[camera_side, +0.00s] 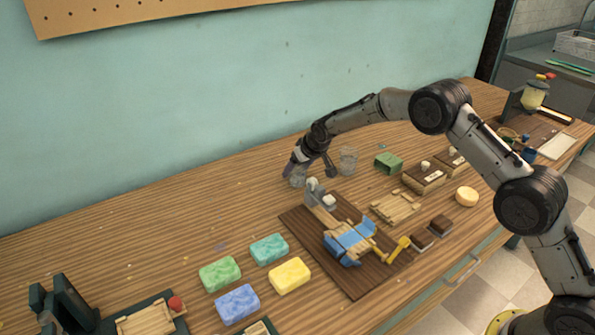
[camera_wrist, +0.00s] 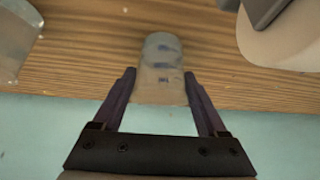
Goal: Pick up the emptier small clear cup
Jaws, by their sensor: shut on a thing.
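Two small clear cups are in view. One cup (camera_side: 297,180) is at my gripper (camera_side: 301,167), near the back of the table in the side view. In the wrist view this cup (camera_wrist: 162,60) sits between the two fingers of my gripper (camera_wrist: 160,76), which are shut on its sides; it has bluish marks or contents. The other cup (camera_side: 348,160) stands upright to the right in the side view; part of a clear cup also shows at the left edge of the wrist view (camera_wrist: 14,38). I cannot tell the fill levels, or whether the held cup is off the table.
A dark wooden board with a blue and wood device (camera_side: 350,241) lies just in front of my gripper. A green block (camera_side: 388,162) is to the right. Several coloured soap bars (camera_side: 289,275) lie front left. The table's back left is clear.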

